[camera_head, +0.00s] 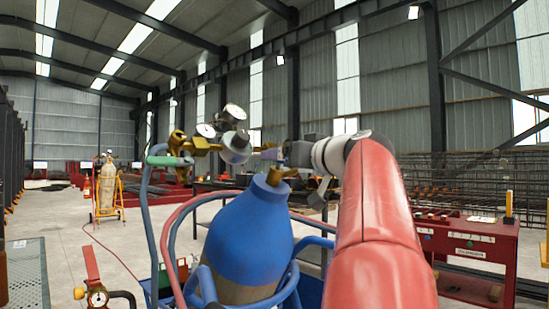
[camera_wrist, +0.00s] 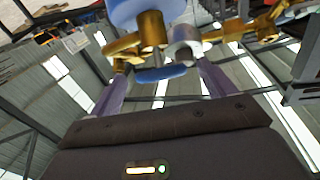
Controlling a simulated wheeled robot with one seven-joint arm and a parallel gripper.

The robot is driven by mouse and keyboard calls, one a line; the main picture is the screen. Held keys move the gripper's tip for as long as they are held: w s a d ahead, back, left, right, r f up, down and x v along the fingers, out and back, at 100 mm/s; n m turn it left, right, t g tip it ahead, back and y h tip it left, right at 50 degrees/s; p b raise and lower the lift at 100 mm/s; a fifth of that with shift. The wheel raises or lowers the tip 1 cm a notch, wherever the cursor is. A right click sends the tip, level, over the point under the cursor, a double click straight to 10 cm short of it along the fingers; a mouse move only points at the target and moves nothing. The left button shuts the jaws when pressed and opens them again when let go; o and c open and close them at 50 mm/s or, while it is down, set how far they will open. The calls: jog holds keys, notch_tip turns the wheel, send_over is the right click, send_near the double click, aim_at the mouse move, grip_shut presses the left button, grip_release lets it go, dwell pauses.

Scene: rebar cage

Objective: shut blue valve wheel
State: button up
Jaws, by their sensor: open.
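A blue gas cylinder (camera_head: 250,240) stands tilted in a blue tubular cart, with a brass valve (camera_head: 282,173) on its top. In the wrist view, the blue valve wheel (camera_wrist: 160,74) shows nearly edge-on below the brass valve body (camera_wrist: 151,28). My gripper (camera_wrist: 166,92) is open, with one purple finger on each side of the wheel and visible gaps between. In the head view, my gripper (camera_head: 270,154) is close to the cylinder's top, and the wheel cannot be made out there.
Pressure gauges (camera_head: 234,113) and a brass regulator (camera_head: 180,145) stand left of the gripper. Red and blue hoses (camera_head: 170,225) loop around the cylinder. A red workbench (camera_head: 470,245) is at right. A tan cylinder on a yellow cart (camera_head: 107,185) stands far left on open floor.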

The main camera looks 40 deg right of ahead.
jog(key=shift+w+d+p, duration=0.2)
jog(key=shift+w+p, duration=0.15)
jog(key=shift+w, duration=1.95)
jog(key=shift+c, duration=0.2)
jog(key=c, duration=0.9)
